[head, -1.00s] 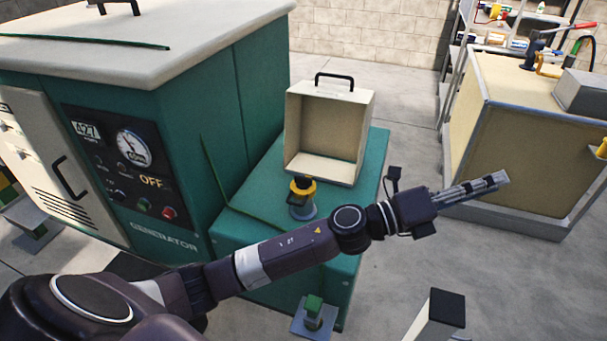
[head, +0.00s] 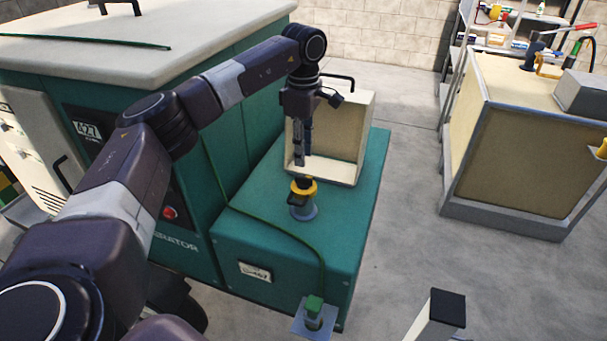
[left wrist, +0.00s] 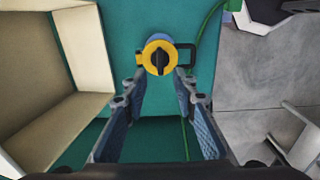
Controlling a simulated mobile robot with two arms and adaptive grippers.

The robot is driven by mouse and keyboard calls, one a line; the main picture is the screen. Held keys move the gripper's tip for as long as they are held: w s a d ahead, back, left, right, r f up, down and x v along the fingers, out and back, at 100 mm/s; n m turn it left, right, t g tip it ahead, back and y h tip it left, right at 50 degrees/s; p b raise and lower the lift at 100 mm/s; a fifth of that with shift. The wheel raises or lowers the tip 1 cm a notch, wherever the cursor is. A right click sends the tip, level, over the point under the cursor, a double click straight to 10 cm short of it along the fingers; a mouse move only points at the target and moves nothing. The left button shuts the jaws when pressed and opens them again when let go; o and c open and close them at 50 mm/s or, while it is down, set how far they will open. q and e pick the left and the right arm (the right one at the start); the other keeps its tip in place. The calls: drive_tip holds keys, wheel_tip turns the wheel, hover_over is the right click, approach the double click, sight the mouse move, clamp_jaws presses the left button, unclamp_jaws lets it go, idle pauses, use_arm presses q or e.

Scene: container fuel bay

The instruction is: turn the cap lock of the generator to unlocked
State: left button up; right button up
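The generator (head: 240,120) is a green cabinet with a pale top and a lower green box at its right. On that box stands the filler with a yellow cap (head: 303,187) and a dark cap lock. In the left wrist view the yellow cap (left wrist: 150,60) shows from above, with the black lock knob (left wrist: 159,60) across its middle and a black loop at its right. My left gripper (head: 299,164) points down just above the cap, apart from it. In the left wrist view its fingers (left wrist: 158,95) are spread with nothing between them.
An open cream box-shaped cover (head: 362,125) with a black handle stands right behind the cap. A green cable (head: 285,222) runs over the box to a green-topped fitting (head: 314,305). A tan tank (head: 520,130) stands at right, with clear floor between.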

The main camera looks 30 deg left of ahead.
sight(304, 177)
use_arm(q)
wheel_tip(304, 177, down, 8)
drive_tip(key=shift+r+p, duration=0.2)
drive_tip(key=shift+p, duration=0.4)
drive_tip(key=shift+d, duration=0.1)
clamp_jaws()
